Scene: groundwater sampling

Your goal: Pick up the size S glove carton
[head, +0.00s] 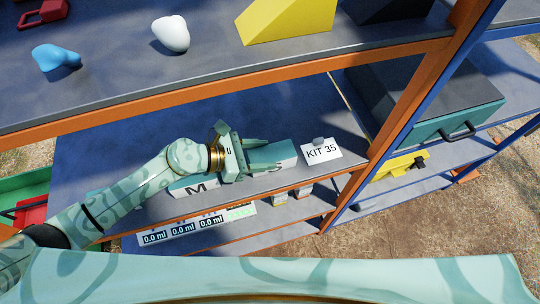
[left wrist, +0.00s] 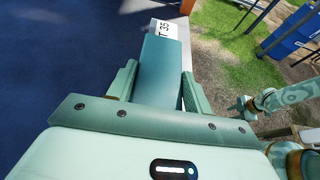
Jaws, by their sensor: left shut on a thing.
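My left gripper (head: 262,155) is at the front of the middle shelf, shut on a teal and white carton (head: 280,153). In the left wrist view the carton (left wrist: 160,72) fills the space between the two fingers (left wrist: 158,90). Its size letter is not visible, so I cannot confirm it is the S carton. I cannot tell whether it touches the shelf. A carton marked M (head: 196,187) is beside it to the left, partly under my left arm. My right gripper (left wrist: 246,107) shows small at the right of the left wrist view, its jaws unclear.
An orange upright (head: 408,100) stands to the right. Below, a lower shelf has 0.0 ml displays (head: 183,229). Open shelf surface (head: 300,110) lies behind.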

